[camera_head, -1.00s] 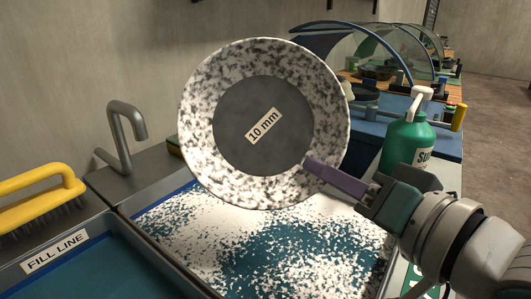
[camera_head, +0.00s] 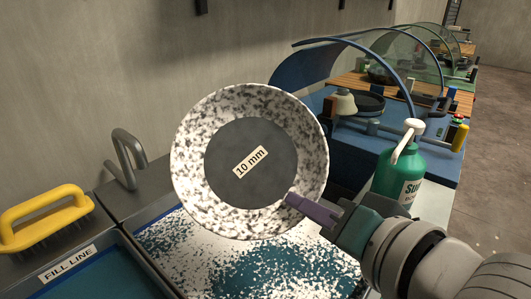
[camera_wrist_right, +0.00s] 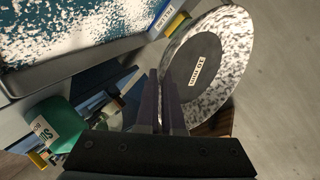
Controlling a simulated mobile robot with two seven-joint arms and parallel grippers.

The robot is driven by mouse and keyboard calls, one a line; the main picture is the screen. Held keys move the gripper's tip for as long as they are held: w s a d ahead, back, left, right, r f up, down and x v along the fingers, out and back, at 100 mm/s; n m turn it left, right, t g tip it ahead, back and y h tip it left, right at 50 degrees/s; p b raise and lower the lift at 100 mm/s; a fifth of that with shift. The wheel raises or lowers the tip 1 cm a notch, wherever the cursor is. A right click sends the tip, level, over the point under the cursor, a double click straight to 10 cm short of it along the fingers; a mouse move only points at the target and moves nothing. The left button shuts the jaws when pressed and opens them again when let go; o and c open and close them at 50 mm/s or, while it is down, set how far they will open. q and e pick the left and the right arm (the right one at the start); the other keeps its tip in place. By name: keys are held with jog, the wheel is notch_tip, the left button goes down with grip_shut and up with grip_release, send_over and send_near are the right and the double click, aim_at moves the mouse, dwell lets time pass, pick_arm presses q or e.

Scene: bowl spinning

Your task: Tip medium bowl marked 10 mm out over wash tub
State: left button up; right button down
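The medium bowl marked 10 mm (camera_head: 307,150) is speckled white and dark, with a grey disc and the label "10 mm" inside. It is tilted up on edge with its inside facing the head camera; no contents show in it. My right gripper (camera_head: 292,199) is shut on its lower right rim. The bowl (camera_wrist_right: 235,50) and the gripper's purple fingers (camera_wrist_right: 160,95) also show in the right wrist view. The wash tub (camera_head: 215,262), with foamy teal water, lies below and behind the bowl. My left gripper is not in view.
A tub marked "FILL LINE" (camera_head: 68,262) is at the lower left, with a yellow brush (camera_head: 45,215) behind it. A grey tap (camera_head: 128,155) stands by the wall. A green pump bottle (camera_head: 402,168) stands close to my right arm. A blue bench (camera_head: 440,150) is behind.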

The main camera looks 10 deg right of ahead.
jog(key=r+g+p, duration=0.1)
jog(key=g+p, duration=0.1)
jog(key=p, duration=0.2)
jog(key=r+m+g+p, duration=0.1)
jog(key=r+g+p, duration=0.1)
jog(key=p, duration=0.2)
jog(key=r+m+g+p, duration=0.1)
jog(key=r+g+p, duration=0.1)
jog(key=p, duration=0.2)
jog(key=shift+w+d+r+p, duration=0.1)
jog(key=shift+w+r+p, duration=0.05)
jog(key=shift+w+p, duration=0.25)
jog(key=shift+r+g+y+p, duration=0.3)
jog(key=shift+g+p, duration=0.2)
jog(key=shift+g, duration=0.3)
jog(key=shift+w+m+g, duration=0.1)
jog(key=shift+m+g, duration=0.2)
jog(key=shift+g, duration=0.1)
